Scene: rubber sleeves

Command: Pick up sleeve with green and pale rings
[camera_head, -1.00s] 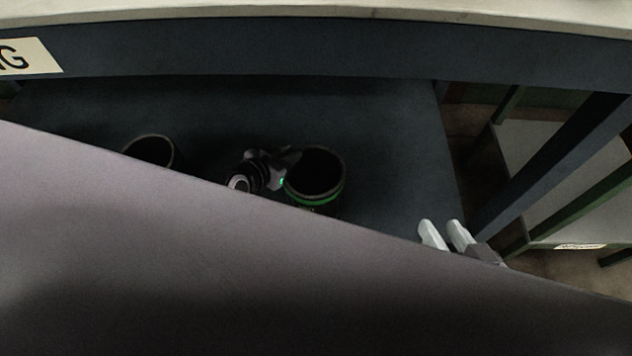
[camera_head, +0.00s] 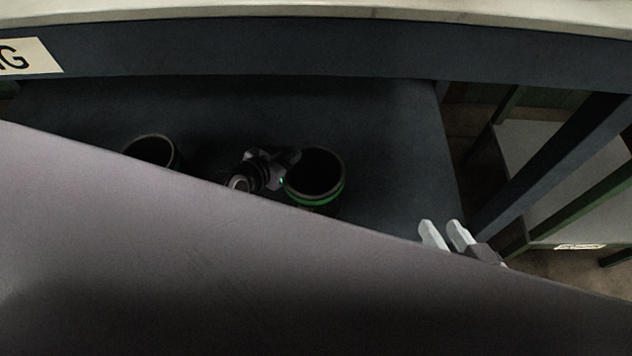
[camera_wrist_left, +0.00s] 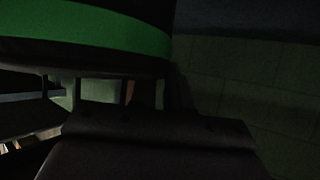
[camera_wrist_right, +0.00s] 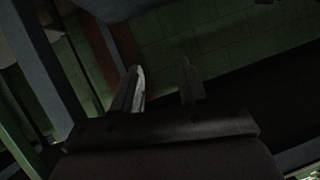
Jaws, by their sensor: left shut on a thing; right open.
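The sleeve with green and pale rings (camera_head: 316,198) stands upright on the dark shelf in the head view, a black open-topped cylinder with a green band. A pale ring is hard to make out in the dim light. My left gripper (camera_head: 290,160) is at the sleeve's left rim and is shut on it. In the left wrist view the sleeve's green band (camera_wrist_left: 95,28) fills the upper left, close to the camera; the fingertips are hidden there. My right gripper (camera_head: 443,234) is open and empty at the shelf's right side; its two fingers (camera_wrist_right: 160,88) stand apart in the right wrist view.
A second dark sleeve (camera_head: 152,150) stands on the shelf (camera_head: 390,140) to the left, partly hidden by a large pale surface in the foreground. A blue-grey beam (camera_head: 300,48) runs above the shelf. A grey shelf with green legs (camera_head: 560,170) stands at the right.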

